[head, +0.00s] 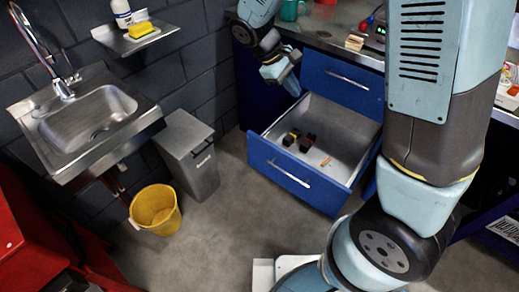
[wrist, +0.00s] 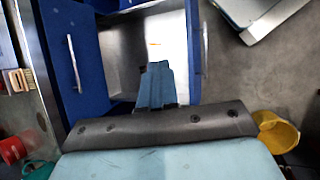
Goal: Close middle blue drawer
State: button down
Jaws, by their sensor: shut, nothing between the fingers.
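The middle blue drawer (head: 300,178) is pulled well out of the bench, its light grey inside and bar handle showing in the head view. Several small dark items and an orange piece (head: 326,161) lie in it. In the wrist view its pale floor (wrist: 172,42) lies beyond the fingers, and its blue front panel (wrist: 194,52) is to their right. My gripper (head: 293,86) is shut and empty, near the open drawer's far left corner and beside the upper drawer. It also shows in the wrist view (wrist: 156,82). I cannot tell whether it touches the drawer.
The upper blue drawer (head: 341,80) is shut, under the metal worktop (head: 325,35). A grey bin (head: 188,153) and a yellow bucket (head: 156,209) stand left of the open drawer, near the sink (head: 90,113). Bare floor (head: 225,230) lies in front of the drawer.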

jog(key=a+f+n+t+h, duration=0.25)
jog(key=a+f+n, duration=0.2)
jog(key=f, duration=0.35)
jog(key=a+f+n+t+h, duration=0.1)
jog(key=a+f+n+h, duration=0.2)
jog(key=a+f, duration=0.45)
jog(key=n+t, duration=1.1)
send_near(264, 144)
jog(key=shift+m+y, duration=0.25)
jog(key=shift+y, duration=0.2)
jog(key=x, duration=0.6)
jog(key=shift+w+d+r, duration=0.15)
jog(key=shift+d+r, duration=0.05)
jog(key=shift+d, duration=0.2)
